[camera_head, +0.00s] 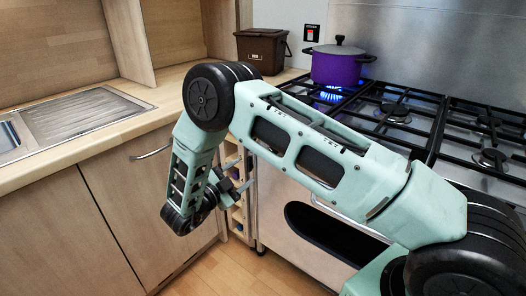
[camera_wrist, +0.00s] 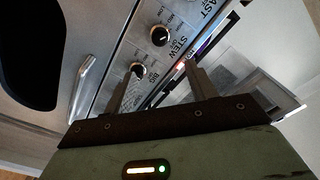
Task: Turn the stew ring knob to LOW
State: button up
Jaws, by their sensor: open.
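The stew knob (camera_wrist: 160,35) is a round black knob on the cooker's steel control panel, beside the printed word STEW in the wrist view. It has a small pale mark, but its exact setting is too small to read surely. My gripper (camera_wrist: 160,69) is open, with its two fingers apart and nothing between them. The stew knob lies beyond the fingertips, and a second black knob (camera_wrist: 137,68) labelled BIG is close by the left finger. In the head view my gripper (camera_head: 238,184) is at the cooker's front left; my arm hides the knobs there.
A purple lidded pot (camera_head: 338,66) stands over a lit blue flame at the back left of the hob (camera_head: 398,108). A steel oven handle (camera_wrist: 84,82) runs near the panel in the wrist view. A wooden counter (camera_head: 150,118) with a brown bin (camera_head: 262,47) adjoins the cooker.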

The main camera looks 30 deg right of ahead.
jog(key=p+x, duration=0.1)
jog(key=x, duration=1.5)
jog(key=shift+p, duration=0.3)
jog(key=shift+d, duration=0.1)
jog(key=c, duration=1)
